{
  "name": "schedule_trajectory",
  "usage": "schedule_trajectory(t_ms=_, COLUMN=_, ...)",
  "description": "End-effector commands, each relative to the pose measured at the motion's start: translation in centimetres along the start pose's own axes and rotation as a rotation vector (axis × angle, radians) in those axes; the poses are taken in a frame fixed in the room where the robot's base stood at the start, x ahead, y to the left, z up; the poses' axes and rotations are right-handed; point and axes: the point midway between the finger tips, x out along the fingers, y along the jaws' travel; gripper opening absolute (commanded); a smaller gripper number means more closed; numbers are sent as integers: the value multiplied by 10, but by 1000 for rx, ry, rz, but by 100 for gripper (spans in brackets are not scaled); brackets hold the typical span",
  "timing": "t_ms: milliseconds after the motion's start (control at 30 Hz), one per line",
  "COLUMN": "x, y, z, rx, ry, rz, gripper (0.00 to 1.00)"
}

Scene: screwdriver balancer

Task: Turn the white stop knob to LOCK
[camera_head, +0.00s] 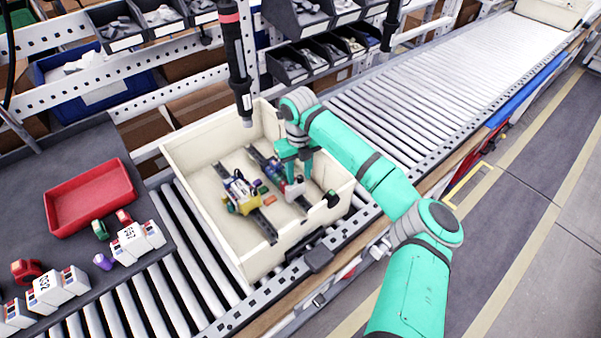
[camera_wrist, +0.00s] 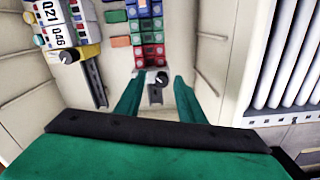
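The white stop knob (camera_wrist: 151,75) sits at the end of a rail inside the cream crate, with a dark round part at its right side in the wrist view. In the head view the white knob (camera_head: 297,187) shows just below my gripper (camera_head: 296,166). In the wrist view the two green fingers of my gripper (camera_wrist: 159,82) are spread apart, one on each side of the knob. The right finger looks clear of it; whether the left finger touches is unclear. No LOCK marking can be read.
The cream crate (camera_head: 205,215) stands on a roller conveyor, with its walls around my gripper. Red, green and blue blocks (camera_wrist: 150,35) line the same rail. A yellow-and-white unit (camera_head: 241,195) sits on the other rail. A hanging screwdriver (camera_head: 236,60) is left of my arm.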

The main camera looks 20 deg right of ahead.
Motion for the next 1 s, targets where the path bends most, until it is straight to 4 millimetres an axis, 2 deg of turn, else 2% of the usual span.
schedule_trajectory(t_ms=100, x=0, y=-2, z=-1, rx=4, ry=0, rz=0, gripper=35)
schedule_trajectory(t_ms=233, x=0, y=-3, z=-2, rx=5, ry=0, rz=0, gripper=4)
schedule_trajectory(t_ms=267, x=0, y=-4, z=-2, rx=6, ry=0, rz=0, gripper=0)
schedule_trajectory(t_ms=667, x=-1, y=-4, z=-1, rx=-44, ry=0, rz=-1, gripper=0)
schedule_trajectory(t_ms=1000, x=-2, y=-4, z=-1, rx=-285, ry=0, rz=-5, gripper=0)
